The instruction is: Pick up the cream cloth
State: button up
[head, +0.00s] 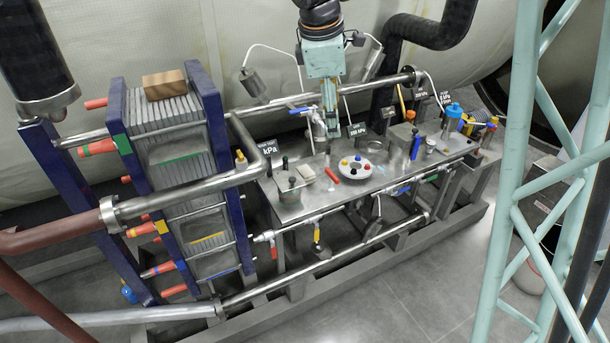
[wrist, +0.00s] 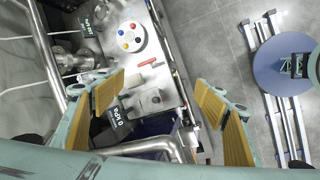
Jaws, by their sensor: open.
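A small pale cream piece, which looks like the cream cloth (head: 306,173), lies on the left part of the metal bench, beside a grey block with dark knobs (head: 289,191). My gripper (head: 331,128) hangs over the back of the bench, above and to the right of the cloth, apart from it. In the wrist view my gripper (wrist: 160,82) is open, its yellow-padded fingers wide apart with nothing between them.
A white disc with coloured knobs (head: 356,167) and a red handle (head: 332,175) are on the bench (head: 385,178). A plate stack with blue end plates (head: 212,130) and steel pipes stands at left. A kPa sign (wrist: 116,109) stands near the left finger. Clear floor lies in front.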

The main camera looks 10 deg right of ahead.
jog(key=w+a+f+n, duration=0.2)
jog(key=w+f+n, duration=0.1)
jog(key=w+f, duration=0.4)
jog(key=w+a+f+n+p, duration=0.1)
jog(key=w+f+n, duration=0.3)
jog(key=w+f, duration=0.4)
jog(key=w+a+f+n+h, duration=0.1)
jog(key=w+a+f+n, duration=0.2)
jog(key=w+f, duration=0.4)
notch_tip(320, 180, down, 4)
jog(key=shift+w+a+f+n, duration=0.2)
jog(key=shift+a+n, duration=0.1)
jog(key=shift+n, duration=0.2)
jog(key=shift+d+f, duration=0.1)
jog(key=shift+f, duration=0.05)
jog(key=b, duration=0.5)
send_over(305, 171)
jog(key=s+a, duration=0.2)
jog(key=shift+w+f, duration=0.1)
jog(key=shift+f, duration=3.55)
jog(key=shift+b+x, duration=1.55)
jog(key=shift+x, duration=1.2)
jog(key=shift+c, duration=0.5)
jog(key=c, duration=0.4)
